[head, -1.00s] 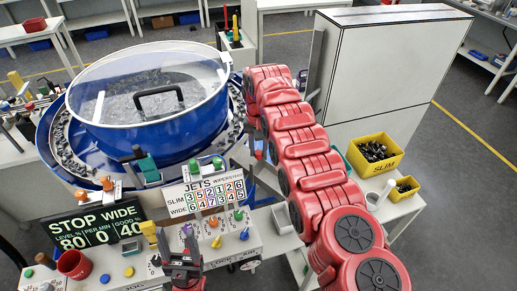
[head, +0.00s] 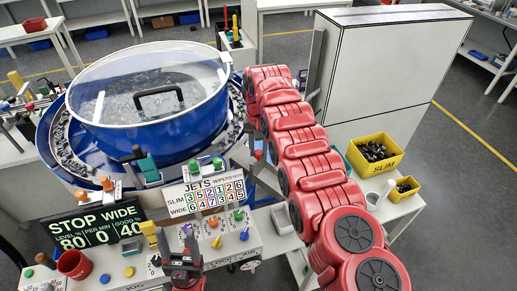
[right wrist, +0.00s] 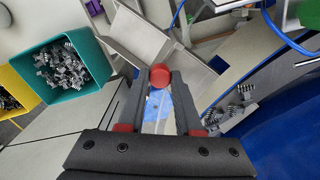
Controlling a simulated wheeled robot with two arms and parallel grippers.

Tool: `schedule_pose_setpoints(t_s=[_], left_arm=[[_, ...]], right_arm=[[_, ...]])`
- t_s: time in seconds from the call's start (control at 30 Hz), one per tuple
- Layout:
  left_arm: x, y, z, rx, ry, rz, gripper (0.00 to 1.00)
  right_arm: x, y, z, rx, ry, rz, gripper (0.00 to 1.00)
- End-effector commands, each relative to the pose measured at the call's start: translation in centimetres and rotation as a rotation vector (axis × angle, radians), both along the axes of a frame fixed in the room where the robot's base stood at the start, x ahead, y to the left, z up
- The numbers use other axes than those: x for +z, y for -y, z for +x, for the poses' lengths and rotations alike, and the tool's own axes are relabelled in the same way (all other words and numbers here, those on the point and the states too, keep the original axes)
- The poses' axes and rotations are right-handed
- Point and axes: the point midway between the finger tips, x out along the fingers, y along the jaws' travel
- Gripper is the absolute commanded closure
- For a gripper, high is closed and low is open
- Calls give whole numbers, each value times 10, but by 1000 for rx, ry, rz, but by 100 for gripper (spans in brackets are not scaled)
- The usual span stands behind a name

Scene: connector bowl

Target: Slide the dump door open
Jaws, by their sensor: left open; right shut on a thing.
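A red round knob (right wrist: 160,76) sits between the fingertips of my right gripper (right wrist: 160,82) in the right wrist view. The right gripper is shut on it. A grey metal chute with raised walls (right wrist: 143,35) lies just beyond the knob. I cannot make out clearly which plate is the dump door; the fingers and knob cover part of that spot. In the head view, my red right arm reaches to the right side of the blue bowl (head: 150,120) and hides most of its hand. My left gripper (head: 181,240) is open and empty at the front, above the control panel.
A teal bin of connectors (right wrist: 88,37) and a yellow bin (right wrist: 14,85) stand at the left in the right wrist view. The yellow SLIM bin (head: 385,167) is right of my arm. Display signs (head: 100,226) stand before the bowl. A tall grey cabinet (head: 375,80) stands behind.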

Motion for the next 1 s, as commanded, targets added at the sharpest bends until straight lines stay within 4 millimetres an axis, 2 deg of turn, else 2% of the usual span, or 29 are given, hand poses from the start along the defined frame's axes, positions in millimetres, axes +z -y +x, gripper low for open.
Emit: schedule_pose_setpoints(t_s=[0.33,0.67,0.7,0.87,1.0], left_arm=[[43,0,0,0,0,0,41],[42,0,0,0,0,0,41],[42,0,0,0,0,0,41],[42,0,0,0,0,0,41],[42,0,0,0,0,0,41]], right_arm=[[45,0,0,-1,1,0,100],[44,0,0,-1,1,0,100],[44,0,0,-1,1,0,63],[44,0,0,0,0,0,36],[44,0,0,0,0,0,36]])
